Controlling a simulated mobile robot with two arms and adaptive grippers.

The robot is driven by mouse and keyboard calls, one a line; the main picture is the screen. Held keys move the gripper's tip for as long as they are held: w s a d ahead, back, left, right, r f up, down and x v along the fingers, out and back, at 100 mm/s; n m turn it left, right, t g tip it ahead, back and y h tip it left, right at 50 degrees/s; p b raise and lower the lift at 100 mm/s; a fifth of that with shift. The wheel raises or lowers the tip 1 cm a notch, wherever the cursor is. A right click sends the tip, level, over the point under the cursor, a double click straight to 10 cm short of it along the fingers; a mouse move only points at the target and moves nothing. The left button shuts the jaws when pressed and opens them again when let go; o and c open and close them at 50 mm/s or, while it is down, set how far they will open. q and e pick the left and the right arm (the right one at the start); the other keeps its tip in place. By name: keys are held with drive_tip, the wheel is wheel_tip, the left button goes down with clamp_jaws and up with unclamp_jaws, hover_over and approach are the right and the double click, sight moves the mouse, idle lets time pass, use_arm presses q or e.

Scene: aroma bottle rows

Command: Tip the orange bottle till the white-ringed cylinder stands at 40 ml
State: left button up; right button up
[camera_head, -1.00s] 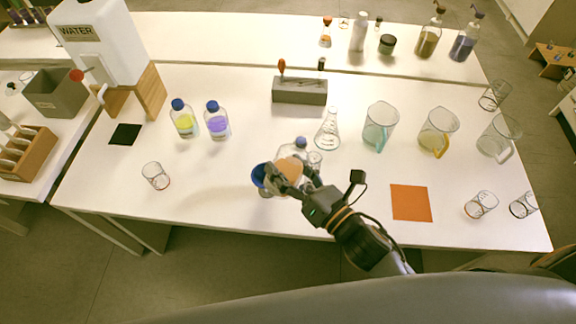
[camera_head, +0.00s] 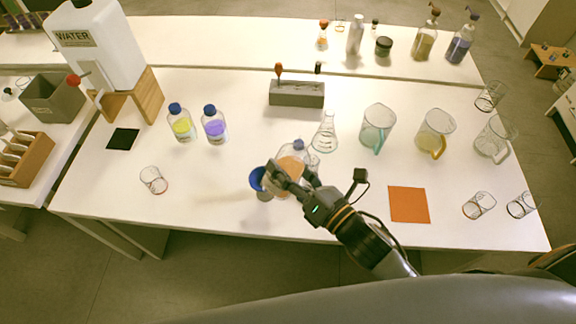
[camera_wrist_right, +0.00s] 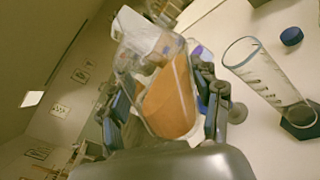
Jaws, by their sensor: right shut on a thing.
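My right gripper (camera_head: 294,182) is shut on the orange bottle (camera_head: 291,170), a clear bottle with orange liquid. In the right wrist view the bottle (camera_wrist_right: 168,100) sits between the fingers (camera_wrist_right: 165,108), its liquid in the lower part and clear glass above. A clear graduated cylinder (camera_wrist_right: 262,78) on a dark hexagonal base stands apart to the right of the gripper there. I cannot make out a white ring or any liquid level in it. My left gripper is not in view.
A blue round piece (camera_head: 257,178) shows left of the bottle; I cannot tell what it is. A blue cap (camera_wrist_right: 291,36) lies on the table. A flask (camera_head: 325,135) and jugs (camera_head: 377,128) stand behind. An orange mat (camera_head: 408,204) lies right; the table left of the gripper is mostly clear.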

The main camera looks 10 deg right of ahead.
drive_tip(key=shift+a+f+m+b, duration=0.1)
drive_tip(key=shift+f+m+b, duration=0.75)
drive_tip(key=shift+b, duration=0.1)
idle(0.4)
drive_tip(key=shift+s+a+r+m, duration=0.15)
drive_tip(key=shift+r+m, duration=0.15)
drive_tip(key=shift+m, duration=0.15)
drive_tip(key=shift+s+a+r+m, duration=0.1)
drive_tip(key=shift+r+m, duration=0.15)
drive_tip(key=shift+m, duration=0.15)
drive_tip(key=shift+s+a+f+m+p, duration=0.1)
drive_tip(key=shift+a+f+m+p, duration=0.1)
drive_tip(key=shift+m+p, duration=0.45)
drive_tip(key=shift+a+f+m+p, duration=0.1)
drive_tip(key=shift+f+m+p, duration=0.15)
drive_tip(key=shift+m, duration=0.7)
drive_tip(key=shift+d+r+m+p, duration=0.2)
drive_tip(key=shift+r+m+p, duration=0.4)
drive_tip(key=shift+m+p, duration=0.4)
drive_tip(key=shift+f+n, duration=0.15)
drive_tip(key=shift+n, duration=0.15)
drive_tip(key=shift+p, duration=0.45)
drive_tip(key=shift+m+p, duration=0.4)
drive_tip(key=shift+m, duration=0.2)
idle(1.8)
